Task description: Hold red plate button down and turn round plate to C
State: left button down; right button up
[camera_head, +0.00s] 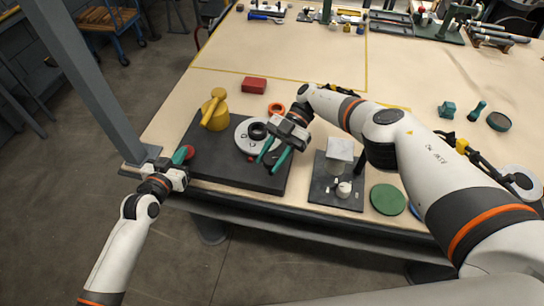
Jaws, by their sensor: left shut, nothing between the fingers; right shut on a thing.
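A dark casing (222,164) lies at the table's front left edge. On it is a pale round plate (243,138) with a dark hub (258,131); my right gripper covers its right side. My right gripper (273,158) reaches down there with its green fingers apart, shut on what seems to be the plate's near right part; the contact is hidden. A red button (189,151) is at the casing's left edge. My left gripper (181,155) is shut and empty, its tips at the button; I cannot tell whether they press it. No letters are readable.
A yellow handled part (214,110) stands on the casing's far left. A red block (254,85) and an orange ring (277,108) lie behind. A dark fixture (335,190) with a white block and a green disc (387,199) are to the right. The middle table is clear.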

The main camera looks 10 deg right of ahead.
aim_at(272, 159)
jog(key=shift+s+f+g, duration=0.15)
jog(key=shift+s+g, duration=0.05)
jog(key=shift+g, duration=0.1)
jog(key=o, duration=1)
jog(key=shift+w, duration=0.1)
jog(key=shift+r, duration=0.65)
notch_tip(272, 159, up, 9)
jog(key=shift+f, duration=0.1)
